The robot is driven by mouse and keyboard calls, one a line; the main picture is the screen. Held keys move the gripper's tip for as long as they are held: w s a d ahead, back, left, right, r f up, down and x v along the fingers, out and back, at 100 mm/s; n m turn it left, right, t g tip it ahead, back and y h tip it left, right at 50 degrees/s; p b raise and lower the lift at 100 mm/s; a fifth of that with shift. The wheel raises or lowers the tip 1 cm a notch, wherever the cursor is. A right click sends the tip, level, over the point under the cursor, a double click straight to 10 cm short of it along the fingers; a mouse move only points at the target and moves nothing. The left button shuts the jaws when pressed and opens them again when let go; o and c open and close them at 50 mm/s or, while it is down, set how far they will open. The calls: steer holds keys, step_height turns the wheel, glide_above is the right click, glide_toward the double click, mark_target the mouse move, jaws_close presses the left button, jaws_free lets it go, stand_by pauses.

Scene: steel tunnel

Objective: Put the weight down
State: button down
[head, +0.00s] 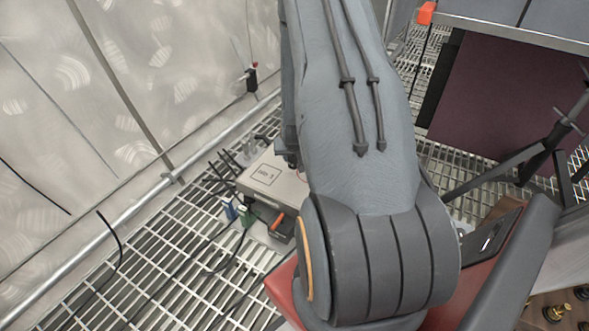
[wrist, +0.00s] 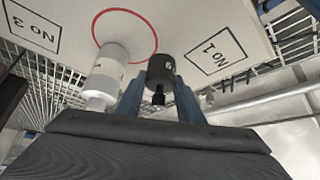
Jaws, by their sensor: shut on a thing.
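My gripper (wrist: 160,82) is shut on a black weight (wrist: 161,68) with a narrow dark knob. A white weight (wrist: 110,68) with a narrower end stands left of it in the wrist view. It overlaps the red ring (wrist: 97,18) drawn on a pale surface (wrist: 180,20). The black weight appears at the ring's right edge. I cannot tell whether it touches the surface. In the head view a pale box (head: 285,180) with a square label sits on the grating, partly behind my arm.
Squares marked No 3 (wrist: 32,30) and No 1 (wrist: 216,51) flank the ring, seen upside down. Dark cables (head: 225,165) lie on the grating (head: 150,260) left of the box. A pale wall (head: 80,130) with a pipe bounds the left.

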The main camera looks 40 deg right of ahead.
mark_target(294, 165)
steer(key=shift+f+b, duration=1)
steer(key=shift+f, duration=1.05)
steer(key=shift+f, duration=0.15)
steer(key=c, duration=1.2)
jaws_free()
steer(key=p+v, duration=0.6)
steer(key=v, duration=0.6)
